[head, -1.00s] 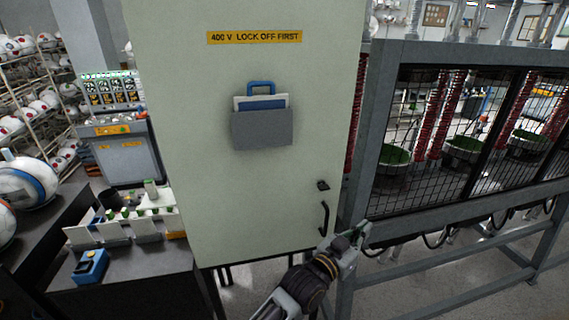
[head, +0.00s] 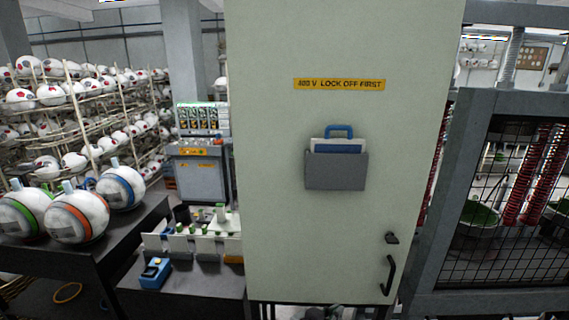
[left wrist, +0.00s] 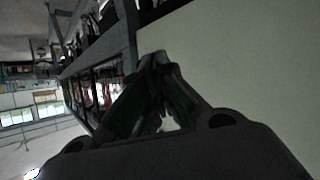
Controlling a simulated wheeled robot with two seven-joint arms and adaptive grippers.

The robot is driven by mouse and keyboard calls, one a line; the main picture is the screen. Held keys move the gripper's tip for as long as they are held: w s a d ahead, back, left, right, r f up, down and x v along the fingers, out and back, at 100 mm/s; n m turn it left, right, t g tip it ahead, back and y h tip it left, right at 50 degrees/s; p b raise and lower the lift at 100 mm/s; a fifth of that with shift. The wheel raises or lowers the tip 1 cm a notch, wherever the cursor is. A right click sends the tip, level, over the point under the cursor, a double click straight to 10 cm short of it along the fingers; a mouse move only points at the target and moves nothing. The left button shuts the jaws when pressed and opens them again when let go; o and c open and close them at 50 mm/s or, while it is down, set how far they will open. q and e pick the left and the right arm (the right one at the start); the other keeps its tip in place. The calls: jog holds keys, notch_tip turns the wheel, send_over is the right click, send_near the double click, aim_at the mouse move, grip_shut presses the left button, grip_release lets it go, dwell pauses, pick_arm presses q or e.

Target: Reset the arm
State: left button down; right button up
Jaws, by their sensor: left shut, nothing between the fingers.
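My left gripper (left wrist: 158,62) is shut and empty in the left wrist view, its fingertips together. The pale cabinet door (left wrist: 245,65) fills the right of that view, close to the fingers. The same pale cabinet (head: 340,230) stands shut in the middle of the head view, with a black handle (head: 388,275) at its lower right. Only a small dark part of an arm shows at the bottom edge of the head view, below the door; its gripper cannot be made out there. My right gripper is in neither view.
A grey document pocket (head: 336,171) hangs on the door under a yellow label (head: 339,84). A mesh-guarded machine frame (head: 440,215) stands right of the cabinet. At left are a dark bench with several balls (head: 78,217), a blue device (head: 155,273) and ball racks (head: 70,110).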

pick_arm(q)
jog(key=s+a+f+n+g+y, duration=0.25)
jog(key=s+a, duration=0.25)
jog(key=a, duration=0.7)
jog(key=s+a+f+n+g+y, duration=0.1)
jog(key=s+a+f+y, duration=0.4)
jog(key=a, duration=0.6)
jog(key=s+a+f+n+g+y, duration=0.25)
jog(key=s+a, duration=0.35)
jog(key=a, duration=0.6)
notch_tip(320, 180, down, 35)
jog(key=s+m+b, duration=0.1)
jog(key=s+b, duration=0.1)
jog(key=s, duration=0.1)
jog(key=s+a+f+g, duration=0.1)
jog(key=s+a+f, duration=0.1)
jog(key=s+f, duration=0.9)
jog(key=s+a+f+b, duration=0.1)
jog(key=s+a+f, duration=0.1)
jog(key=s+f, duration=0.8)
jog(key=shift+s+f+g+h, duration=0.3)
jog(key=shift+s+f+g, duration=0.1)
jog(key=shift+s, duration=0.15)
